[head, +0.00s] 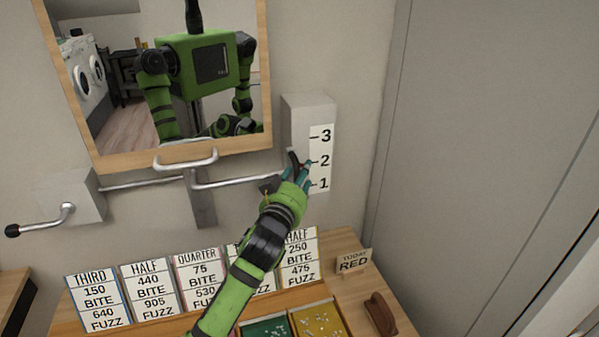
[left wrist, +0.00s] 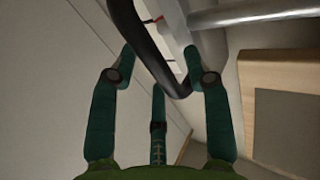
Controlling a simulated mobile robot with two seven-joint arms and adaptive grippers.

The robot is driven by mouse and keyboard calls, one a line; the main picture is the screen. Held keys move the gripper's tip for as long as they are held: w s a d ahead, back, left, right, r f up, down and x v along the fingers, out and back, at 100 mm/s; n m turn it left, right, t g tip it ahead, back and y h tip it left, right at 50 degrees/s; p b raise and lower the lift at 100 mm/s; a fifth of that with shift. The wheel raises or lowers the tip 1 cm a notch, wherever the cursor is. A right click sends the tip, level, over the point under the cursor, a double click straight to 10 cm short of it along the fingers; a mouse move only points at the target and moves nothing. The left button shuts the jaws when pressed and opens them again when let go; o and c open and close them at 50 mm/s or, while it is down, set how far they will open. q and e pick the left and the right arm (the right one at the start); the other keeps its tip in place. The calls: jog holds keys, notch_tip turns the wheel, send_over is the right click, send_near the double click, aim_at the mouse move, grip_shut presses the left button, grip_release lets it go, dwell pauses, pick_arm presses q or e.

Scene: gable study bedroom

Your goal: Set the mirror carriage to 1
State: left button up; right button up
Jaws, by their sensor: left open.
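The wood-framed mirror (head: 190,155) hangs on the wall, with a metal handle (head: 187,160) at its bottom edge. A metal rod (head: 235,182) runs below it to a grey block (head: 309,108) with a vertical scale (head: 321,148) marked 3, 2, 1 from top to bottom. My left gripper (head: 297,174) is at the scale's left side, around the 1 and 2 marks. It is open, with its fingers around a dark curved lever (left wrist: 150,55); firm contact cannot be told. The lever's top (head: 293,158) shows near 2. The fingers partly hide the lever and marks. My right gripper is out of view.
A grey box with a black-knobbed crank (head: 45,222) is at the left end of the rod. Bare wall and a grey panel (head: 480,130) lie to the right.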

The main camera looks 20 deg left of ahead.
pick_arm(q)
jog(key=c, duration=0.9)
grip_shut()
jog(key=shift+f, duration=0.1)
notch_tip(320, 180, down, 8)
jog(key=b, duration=0.5)
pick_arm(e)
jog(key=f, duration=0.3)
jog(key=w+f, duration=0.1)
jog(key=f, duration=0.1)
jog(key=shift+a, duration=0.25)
pick_arm(q)
jog(key=o, duration=0.9)
grip_release()
jog(key=shift+c, duration=0.2)
jog(key=shift+o, duration=0.2)
jog(key=shift+r, duration=0.25)
